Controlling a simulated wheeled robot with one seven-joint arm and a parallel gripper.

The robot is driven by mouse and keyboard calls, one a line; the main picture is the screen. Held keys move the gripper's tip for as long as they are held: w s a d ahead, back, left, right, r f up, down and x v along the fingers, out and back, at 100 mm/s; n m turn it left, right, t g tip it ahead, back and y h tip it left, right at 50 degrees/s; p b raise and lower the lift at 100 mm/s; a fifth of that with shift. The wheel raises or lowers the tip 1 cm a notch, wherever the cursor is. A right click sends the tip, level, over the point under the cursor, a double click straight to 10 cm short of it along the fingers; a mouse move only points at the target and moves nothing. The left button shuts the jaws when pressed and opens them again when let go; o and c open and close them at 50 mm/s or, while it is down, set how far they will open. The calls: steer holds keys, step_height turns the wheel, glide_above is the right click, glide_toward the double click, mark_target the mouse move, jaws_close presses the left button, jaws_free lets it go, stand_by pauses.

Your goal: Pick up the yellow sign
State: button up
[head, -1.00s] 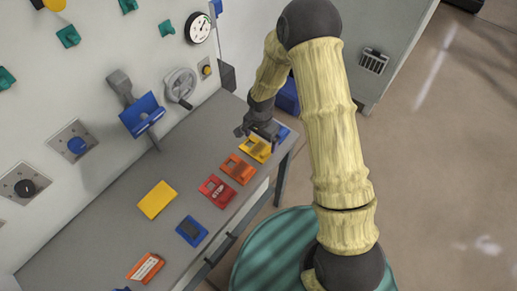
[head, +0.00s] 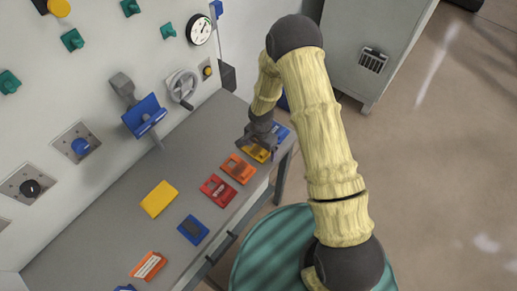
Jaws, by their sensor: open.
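A yellow sign with a dark patch (head: 256,153) lies near the far right end of the grey bench, partly hidden by my gripper. My gripper (head: 258,145) points down over this sign, close above it. Its jaws are open, and I cannot tell whether the fingers touch the sign. A second, plain yellow plate (head: 159,199) lies flat on the bench, farther left and clear of my gripper.
On the grey bench (head: 190,148), an orange sign (head: 238,168), a red sign (head: 217,190), a blue sign (head: 193,230) and an orange-and-white sign (head: 148,266) lie near the front edge. A grey cabinet (head: 350,40) stands behind my arm.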

mark_target(260, 151)
steer(key=c, duration=1.1)
steer(key=shift+r, duration=0.15)
step_height(260, 151, up, 10)
steer(key=b, duration=0.2)
steer(key=shift+s+a+f, duration=0.1)
steer(key=shift+s+f, duration=0.05)
steer(key=shift+f, duration=0.05)
stand_by(0.5)
